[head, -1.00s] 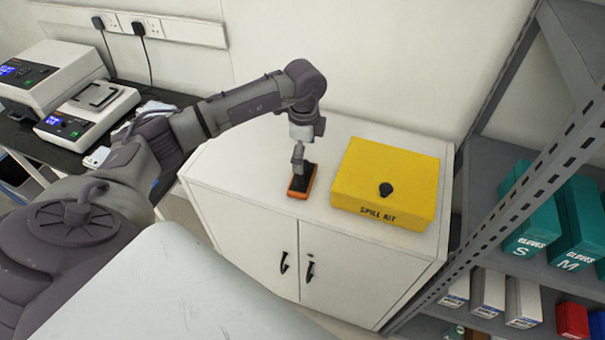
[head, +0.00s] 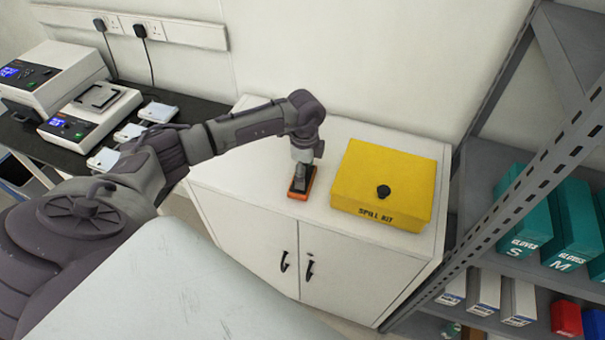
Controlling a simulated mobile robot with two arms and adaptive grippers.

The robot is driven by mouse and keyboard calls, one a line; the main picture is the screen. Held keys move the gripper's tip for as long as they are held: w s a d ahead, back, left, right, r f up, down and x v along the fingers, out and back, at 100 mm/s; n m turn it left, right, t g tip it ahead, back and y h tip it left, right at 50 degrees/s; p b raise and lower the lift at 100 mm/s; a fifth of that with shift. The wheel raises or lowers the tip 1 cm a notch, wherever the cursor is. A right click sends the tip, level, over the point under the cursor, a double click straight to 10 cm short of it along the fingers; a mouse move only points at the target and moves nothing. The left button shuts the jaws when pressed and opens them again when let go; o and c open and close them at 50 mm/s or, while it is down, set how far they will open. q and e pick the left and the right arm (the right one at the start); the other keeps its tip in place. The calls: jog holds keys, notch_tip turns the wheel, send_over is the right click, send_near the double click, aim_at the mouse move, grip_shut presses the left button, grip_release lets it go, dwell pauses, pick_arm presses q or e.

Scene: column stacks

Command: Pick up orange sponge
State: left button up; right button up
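The orange sponge (head: 293,195) lies on the white cabinet top (head: 240,165), left of the yellow spill kit box. An orange rim shows around a dark upper part. My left gripper (head: 300,182) points down right over the sponge, its fingers at the sponge's dark top. The fingers are small and overlap the dark part, so I cannot tell whether they are open or closed on it. The sponge appears to rest on the cabinet. My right gripper is not in view.
The yellow spill kit box (head: 385,180) with a black knob stands close to the right of the sponge. A grey shelf rack (head: 500,170) with glove boxes stands further right. Instruments (head: 90,115) sit on a black bench at the left. The wall is close behind the cabinet.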

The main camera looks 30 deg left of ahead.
aim_at(308, 182)
pick_arm(q)
jog(key=shift+c, duration=1.4)
jog(key=shift+r, duration=0.15)
jog(key=shift+r, duration=0.3)
jog(key=r+b, duration=0.1)
jog(key=r, duration=0.1)
jog(key=d+r+b, duration=0.1)
jog(key=shift+s+d+r, duration=0.15)
jog(key=shift+d+r, duration=0.05)
jog(key=shift+r, duration=0.15)
jog(key=s+d+r, duration=0.1)
jog(key=d, duration=0.1)
jog(key=d+r+b, duration=0.1)
jog(key=d+r, duration=0.1)
jog(key=d, duration=0.1)
jog(key=s+d+r+b, duration=0.1)
jog(key=d+r, duration=0.1)
jog(key=d, duration=0.1)
jog(key=shift+s+d+r, duration=0.25)
jog(key=shift+s, duration=0.05)
jog(key=shift+s+d+r+b, duration=0.25)
jog(key=shift+d+r+b, duration=0.2)
jog(key=shift+d, duration=0.2)
